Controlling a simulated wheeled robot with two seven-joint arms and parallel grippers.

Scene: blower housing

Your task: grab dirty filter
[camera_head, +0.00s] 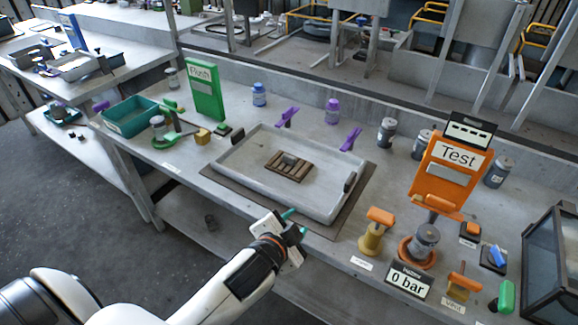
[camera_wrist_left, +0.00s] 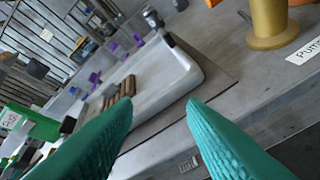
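No part in view is marked as a dirty filter, and I cannot tell which one it is. Grey filter-like canisters stand at several places: one in the green holder at the left (camera_head: 158,127), one on the orange test base (camera_head: 426,240), and loose ones such as the canister behind the tray (camera_head: 387,131). My left gripper (camera_head: 296,222) is at the front edge of the grey tray (camera_head: 230,162). In the left wrist view its two teal fingers (camera_wrist_left: 160,108) are apart with nothing between them. My right gripper is in neither view.
A brown slatted rack (camera_head: 290,166) lies in the tray. A green Flush panel (camera_head: 205,90) and a teal bin (camera_head: 130,116) stand at the left.

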